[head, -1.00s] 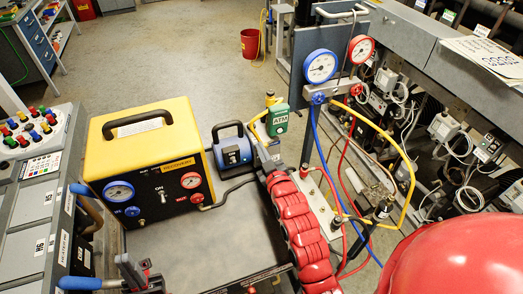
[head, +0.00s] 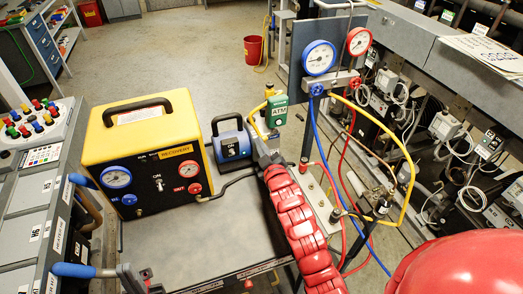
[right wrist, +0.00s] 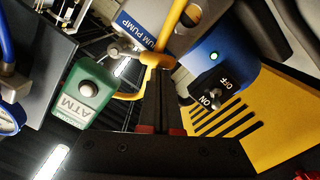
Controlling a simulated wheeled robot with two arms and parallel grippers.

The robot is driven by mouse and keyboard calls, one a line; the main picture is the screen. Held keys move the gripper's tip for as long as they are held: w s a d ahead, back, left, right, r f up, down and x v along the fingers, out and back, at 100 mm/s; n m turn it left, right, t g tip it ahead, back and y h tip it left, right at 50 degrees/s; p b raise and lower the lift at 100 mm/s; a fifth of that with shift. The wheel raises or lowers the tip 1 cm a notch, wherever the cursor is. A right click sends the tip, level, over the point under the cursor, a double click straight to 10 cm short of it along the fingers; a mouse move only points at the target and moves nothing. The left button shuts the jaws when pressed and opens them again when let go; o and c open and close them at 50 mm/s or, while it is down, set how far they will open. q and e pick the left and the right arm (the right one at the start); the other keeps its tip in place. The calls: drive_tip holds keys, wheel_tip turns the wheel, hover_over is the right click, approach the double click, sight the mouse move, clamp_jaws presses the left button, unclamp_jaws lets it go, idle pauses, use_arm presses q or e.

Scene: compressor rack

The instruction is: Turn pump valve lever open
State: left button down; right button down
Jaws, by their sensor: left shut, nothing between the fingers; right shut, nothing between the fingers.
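The blue vacuum pump (head: 232,144) with a black handle stands on the grey cart, right of the yellow recovery unit (head: 183,128). In the right wrist view the pump (right wrist: 218,65) shows an ON/OFF switch and a partly cut-off label. My right gripper (head: 258,146) is beside the pump's right side. Its closed fingers (right wrist: 160,75) point at the yellow fitting; contact is unclear. My left gripper (head: 142,279) is low at the cart's near left, holding nothing.
A green ATM box (head: 278,110) is close beyond my right gripper and also shows in the right wrist view (right wrist: 86,102). The gauge panel (head: 338,50) with hoses rises to the right. The grey cart top (head: 205,238) is clear in front.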

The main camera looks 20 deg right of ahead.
drive_tip(key=d+f+n+b, duration=0.1)
drive_tip(key=n+b, duration=0.1)
drive_tip(key=d+f+n+b, duration=0.1)
drive_tip(key=f+n+b, duration=0.1)
drive_tip(key=n, duration=0.1)
drive_tip(key=d+f+n+b, duration=0.1)
drive_tip(key=n+b, duration=0.1)
drive_tip(key=n, duration=0.1)
drive_tip(key=shift+d+f, duration=0.1)
drive_tip(key=shift+f, duration=0.05)
drive_tip(key=shift+d, duration=0.1)
idle(0.4)
idle(0.4)
drive_tip(key=s+p, duration=0.3)
drive_tip(key=s, duration=1.4)
drive_tip(key=shift+s+a, duration=0.2)
drive_tip(key=shift+a, duration=0.05)
